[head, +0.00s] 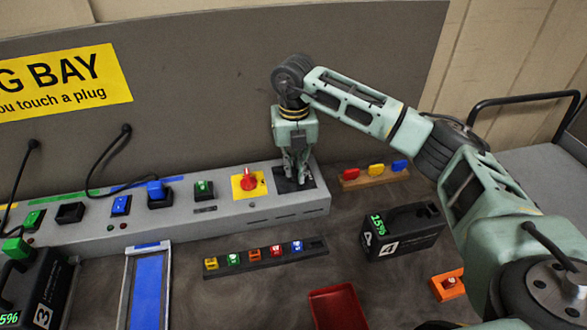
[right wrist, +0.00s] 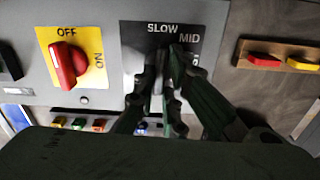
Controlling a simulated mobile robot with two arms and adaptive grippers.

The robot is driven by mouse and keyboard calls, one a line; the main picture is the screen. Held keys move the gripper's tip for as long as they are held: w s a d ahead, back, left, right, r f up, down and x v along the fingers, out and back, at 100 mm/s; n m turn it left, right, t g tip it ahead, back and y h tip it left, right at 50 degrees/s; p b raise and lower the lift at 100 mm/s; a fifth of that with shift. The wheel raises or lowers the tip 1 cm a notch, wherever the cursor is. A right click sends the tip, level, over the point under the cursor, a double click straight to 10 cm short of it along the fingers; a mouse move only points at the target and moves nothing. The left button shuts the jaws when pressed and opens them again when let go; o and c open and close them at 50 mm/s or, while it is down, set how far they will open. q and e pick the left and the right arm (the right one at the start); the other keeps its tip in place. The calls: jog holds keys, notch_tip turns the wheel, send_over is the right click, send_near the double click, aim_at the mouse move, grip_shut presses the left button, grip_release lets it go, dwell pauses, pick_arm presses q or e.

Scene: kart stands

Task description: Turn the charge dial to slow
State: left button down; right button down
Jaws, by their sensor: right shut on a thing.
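The charge dial's black plate (right wrist: 136,33) shows in the right wrist view with the words SLOW and MID and a partly hidden third label. In the head view the plate (head: 309,178) is at the right end of the grey charging console. My right gripper (head: 297,178) points down onto it, and in the right wrist view its fingers (right wrist: 164,72) are closed together over the plate's middle, shut on the dial knob. The fingers hide the knob, so I cannot tell which label it points to. My left gripper is not in view.
A red OFF/ON switch (head: 249,180) on a yellow plate sits just left of the dial. Several plugs and sockets line the console (head: 230,210). A strip of coloured blocks (head: 265,258), a black battery (head: 403,230) and a red tray (head: 338,308) lie in front.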

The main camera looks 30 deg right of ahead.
aim_at(294, 170)
jog(key=shift+r+n, duration=0.1)
jog(key=shift+n, duration=0.3)
jog(key=c, duration=1.8)
grip_release()
notch_tip(294, 170, up, 12)
jog(key=shift+f, duration=0.1)
